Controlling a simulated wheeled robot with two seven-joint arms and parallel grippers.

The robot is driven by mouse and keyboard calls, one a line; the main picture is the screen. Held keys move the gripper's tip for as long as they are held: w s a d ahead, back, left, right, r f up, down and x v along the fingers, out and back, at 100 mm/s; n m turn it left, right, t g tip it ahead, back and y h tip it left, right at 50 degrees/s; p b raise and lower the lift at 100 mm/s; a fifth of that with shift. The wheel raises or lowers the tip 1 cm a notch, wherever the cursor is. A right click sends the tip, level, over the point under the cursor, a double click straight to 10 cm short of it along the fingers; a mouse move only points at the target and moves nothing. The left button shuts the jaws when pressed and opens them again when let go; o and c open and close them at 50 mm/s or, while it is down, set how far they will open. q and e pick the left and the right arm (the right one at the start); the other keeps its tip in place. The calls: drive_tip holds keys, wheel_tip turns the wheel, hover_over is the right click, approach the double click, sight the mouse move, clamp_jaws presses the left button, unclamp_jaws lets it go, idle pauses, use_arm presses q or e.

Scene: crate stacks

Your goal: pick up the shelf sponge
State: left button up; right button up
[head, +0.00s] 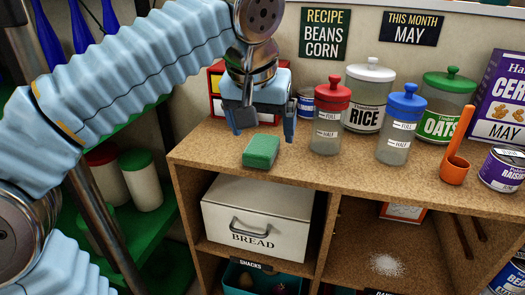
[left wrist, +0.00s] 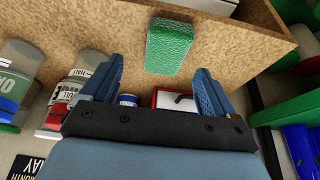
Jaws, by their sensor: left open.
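The green sponge (head: 261,151) lies flat on the shelf's wooden top, near its front left edge. It also shows in the left wrist view (left wrist: 170,47), beyond the fingertips and roughly in line with the gap between them. My left gripper (head: 263,130) is open and empty, a little above and behind the sponge, with its blue fingers spread apart; the fingers also show in the left wrist view (left wrist: 157,78). The sponge looks clear of both fingers. My right gripper is not in view.
A red-lidded jar (head: 329,122) stands right of the gripper, with a rice jar (head: 369,97) and a blue-lidded jar (head: 397,130) beyond. A red box (head: 215,88) is behind the gripper. An orange scoop (head: 456,165) is further right. A bread box (head: 255,217) sits below.

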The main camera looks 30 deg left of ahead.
sight(261, 145)
use_arm(q)
drive_tip(key=x, duration=0.5)
drive_tip(key=shift+s+a, duration=0.2)
drive_tip(key=shift+a, duration=0.15)
drive_tip(key=c, duration=1.1)
drive_tip(key=shift+o, duration=0.2)
drive_tip(key=shift+r, duration=0.15)
